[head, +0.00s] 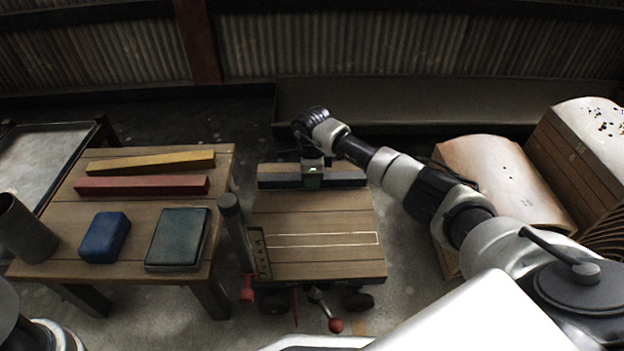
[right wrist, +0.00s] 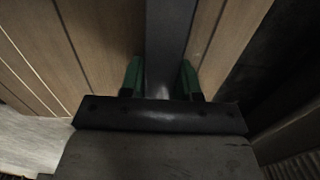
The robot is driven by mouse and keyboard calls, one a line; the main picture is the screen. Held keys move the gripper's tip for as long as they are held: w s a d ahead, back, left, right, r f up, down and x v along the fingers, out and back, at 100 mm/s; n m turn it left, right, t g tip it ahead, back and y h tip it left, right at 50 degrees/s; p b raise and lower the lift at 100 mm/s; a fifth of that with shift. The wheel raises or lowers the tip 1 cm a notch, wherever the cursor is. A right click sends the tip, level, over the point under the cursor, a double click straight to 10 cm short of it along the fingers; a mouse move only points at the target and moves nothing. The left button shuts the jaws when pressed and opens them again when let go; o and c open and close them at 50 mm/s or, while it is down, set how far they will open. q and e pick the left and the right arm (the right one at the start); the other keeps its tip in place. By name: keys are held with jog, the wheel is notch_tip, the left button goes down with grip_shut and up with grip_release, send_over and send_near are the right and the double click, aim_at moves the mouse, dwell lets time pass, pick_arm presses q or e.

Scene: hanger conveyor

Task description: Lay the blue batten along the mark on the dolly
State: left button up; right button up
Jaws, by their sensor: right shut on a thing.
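The dark blue-grey batten (head: 345,176) lies crosswise over the far end of the wooden dolly (head: 300,212). A thin pale rectangular outline, the mark (head: 325,240), shows on the nearer planks, with bare wood inside it. My right gripper (head: 312,174) reaches down onto the batten near its middle. In the right wrist view its green-padded fingers (right wrist: 160,78) stand on both sides of the batten (right wrist: 168,35), shut on it. I cannot tell whether the batten touches the planks. My left gripper is out of view.
A wooden table (head: 140,215) at left bears a yellow bar (head: 150,162), a red bar (head: 142,185), a blue block (head: 105,237) and a dark green box (head: 178,238). A dark upright post (head: 235,225) stands at the dolly's left edge. Crates (head: 500,180) stand right.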

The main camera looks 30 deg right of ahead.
jog(key=shift+f, duration=0.15)
jog(key=o, duration=1)
